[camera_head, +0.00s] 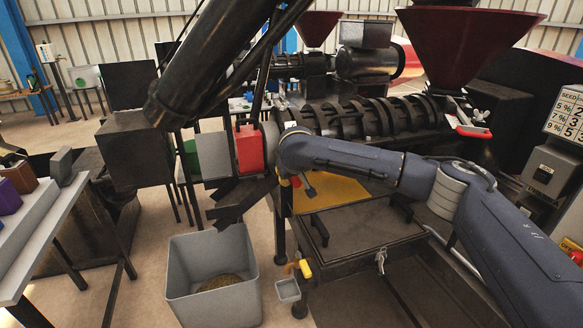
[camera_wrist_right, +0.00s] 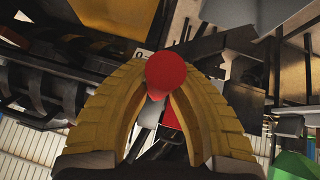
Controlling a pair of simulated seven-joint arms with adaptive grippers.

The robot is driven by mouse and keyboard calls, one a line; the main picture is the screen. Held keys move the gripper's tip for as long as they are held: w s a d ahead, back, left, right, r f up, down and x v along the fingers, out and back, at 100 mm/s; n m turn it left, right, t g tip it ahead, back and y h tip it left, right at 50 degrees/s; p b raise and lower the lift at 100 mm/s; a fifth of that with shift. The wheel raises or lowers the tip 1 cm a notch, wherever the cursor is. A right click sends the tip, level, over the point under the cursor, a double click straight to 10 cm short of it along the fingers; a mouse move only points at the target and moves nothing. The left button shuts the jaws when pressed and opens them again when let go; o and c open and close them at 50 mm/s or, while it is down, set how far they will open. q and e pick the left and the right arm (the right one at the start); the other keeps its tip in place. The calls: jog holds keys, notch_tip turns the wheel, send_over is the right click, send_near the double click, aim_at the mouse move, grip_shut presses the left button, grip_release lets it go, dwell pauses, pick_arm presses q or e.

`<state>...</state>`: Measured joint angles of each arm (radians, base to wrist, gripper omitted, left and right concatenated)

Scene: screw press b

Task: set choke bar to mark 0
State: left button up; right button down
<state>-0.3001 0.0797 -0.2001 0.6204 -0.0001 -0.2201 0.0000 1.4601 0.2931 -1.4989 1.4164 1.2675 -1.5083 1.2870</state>
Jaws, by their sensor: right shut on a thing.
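The choke bar's round red knob (camera_wrist_right: 166,74) sits between the two yellow fingers of my right gripper (camera_wrist_right: 165,92) in the right wrist view. The fingers are shut on it, one on each side. In the head view my right gripper (camera_head: 290,182) is mostly hidden below the bent blue-grey wrist, at the discharge end of the press; a bit of red knob (camera_head: 297,181) shows there. A small pale label (camera_wrist_right: 142,54) with a dark mark like a 0 lies just left of the knob in the wrist view. The bar itself is mostly hidden. My left gripper is not in view.
The ribbed press barrel (camera_head: 375,116) runs to the right behind my wrist. A grey bin (camera_head: 212,295) with grain-like material stands below on the floor. A thick black cylinder (camera_head: 205,70) slants across the upper left. A red container (camera_head: 249,148) stands left of my wrist.

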notch_tip(320, 180, down, 10)
jog(key=w+t, duration=0.1)
jog(key=t, duration=0.2)
jog(key=shift+r+t+y, duration=0.2)
jog(key=shift+t+y, duration=0.2)
jog(key=shift+w, duration=0.1)
dwell(0.6)
jog(key=c, duration=1.6)
grip_release()
jog(key=shift+r, duration=0.1)
jog(key=shift+c, duration=0.2)
jog(key=o, duration=0.5)
jog(key=shift+a, duration=0.1)
jog(key=v, duration=1.2)
